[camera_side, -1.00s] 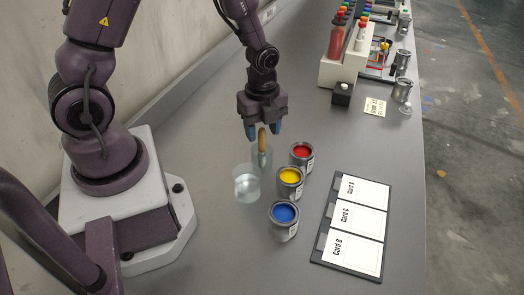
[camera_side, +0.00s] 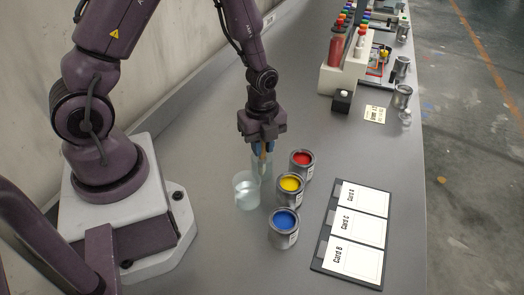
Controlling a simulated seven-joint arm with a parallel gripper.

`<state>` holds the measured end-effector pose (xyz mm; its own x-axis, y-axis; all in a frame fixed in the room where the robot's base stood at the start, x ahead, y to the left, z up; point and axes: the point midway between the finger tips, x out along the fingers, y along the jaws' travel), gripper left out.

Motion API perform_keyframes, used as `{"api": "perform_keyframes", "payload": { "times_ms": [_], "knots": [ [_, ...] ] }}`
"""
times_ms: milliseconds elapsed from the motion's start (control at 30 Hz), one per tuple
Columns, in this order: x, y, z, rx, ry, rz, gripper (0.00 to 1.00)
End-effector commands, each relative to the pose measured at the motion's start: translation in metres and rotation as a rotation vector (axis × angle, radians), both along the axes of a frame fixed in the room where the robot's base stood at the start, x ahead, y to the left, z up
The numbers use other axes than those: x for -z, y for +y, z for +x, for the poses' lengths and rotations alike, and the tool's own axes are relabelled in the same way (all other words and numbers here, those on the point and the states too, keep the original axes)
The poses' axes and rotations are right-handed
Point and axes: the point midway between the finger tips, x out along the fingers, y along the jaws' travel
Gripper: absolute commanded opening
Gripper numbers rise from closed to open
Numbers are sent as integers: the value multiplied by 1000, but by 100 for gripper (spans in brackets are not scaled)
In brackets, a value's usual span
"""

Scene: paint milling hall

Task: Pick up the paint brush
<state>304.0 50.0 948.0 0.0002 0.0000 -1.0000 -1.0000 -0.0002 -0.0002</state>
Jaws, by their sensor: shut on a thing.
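The paint brush (camera_side: 263,155) has a wooden handle and stands upright in a clear glass holder (camera_side: 264,174). My gripper (camera_side: 263,148) has come down over it from above and is shut on the upper part of the handle. The lower end of the brush is hard to make out through the glass.
A clear glass beaker (camera_side: 246,190) stands close in front. Open cans of red (camera_side: 302,162), yellow (camera_side: 290,188) and blue (camera_side: 284,226) paint stand just right. A card board (camera_side: 352,234) lies further right. Bottles and a rack (camera_side: 340,75) stand at the back.

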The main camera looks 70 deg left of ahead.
Motion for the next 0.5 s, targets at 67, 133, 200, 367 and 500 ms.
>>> {"api": "perform_keyframes", "payload": {
  "times_ms": [67,133,200,367,500],
  "knots": [
    [-3,0,0,0,-2,0,0],
    [-8,0,1,0,-2,0,0],
    [-15,0,1,0,-4,0,0],
    [-37,0,1,0,-6,0,0],
    [-59,0,1,-1,-6,1,0]
  ]
}}
